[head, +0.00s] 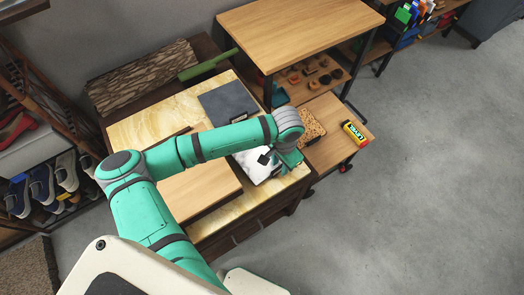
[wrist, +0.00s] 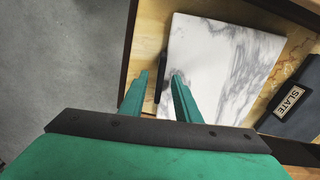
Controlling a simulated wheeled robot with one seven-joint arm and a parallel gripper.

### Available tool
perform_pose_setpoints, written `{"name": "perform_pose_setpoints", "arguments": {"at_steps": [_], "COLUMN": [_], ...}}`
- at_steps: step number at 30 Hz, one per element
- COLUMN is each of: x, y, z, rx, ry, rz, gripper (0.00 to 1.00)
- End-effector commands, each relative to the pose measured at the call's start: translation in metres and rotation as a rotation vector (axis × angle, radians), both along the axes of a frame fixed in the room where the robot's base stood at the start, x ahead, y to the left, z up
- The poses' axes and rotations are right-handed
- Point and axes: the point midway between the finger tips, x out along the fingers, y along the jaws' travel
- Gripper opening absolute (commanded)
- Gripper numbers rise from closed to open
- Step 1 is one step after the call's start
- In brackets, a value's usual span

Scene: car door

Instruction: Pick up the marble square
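The marble square (wrist: 225,65) is a white slab with grey veins, lying on a yellowish stone-patterned top. In the head view its white surface (head: 250,167) is partly hidden by my arm. A black tag (wrist: 160,72) stands at its left edge in the wrist view. My gripper (wrist: 160,77) is open, with one finger on each side of the tag in the picture. In the head view my gripper (head: 283,163) is at the marble's right side.
A dark slate square (head: 228,102) with a "SLATE" tag lies beside the marble. A wooden board (head: 198,190) is to its left. A cork-like block (head: 311,126) and a yellow-edged level (head: 355,133) are on the right. Open floor (head: 430,190) lies further right.

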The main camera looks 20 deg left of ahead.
Motion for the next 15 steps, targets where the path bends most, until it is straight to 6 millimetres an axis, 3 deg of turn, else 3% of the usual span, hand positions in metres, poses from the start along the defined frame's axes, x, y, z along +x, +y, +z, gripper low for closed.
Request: {"name": "perform_pose_setpoints", "arguments": {"at_steps": [3, 7, 15], "x": [0.0, 0.0001, 0.0001], "y": [0.0, 0.0, 0.0], "z": [0.0002, 0.0003, 0.0005], "rx": [0.0, 0.0, 0.0], "ry": [0.0, 0.0, 0.0], "rz": [0.0, 0.0, 0.0], "gripper": [0.3, 0.01, 0.0]}}
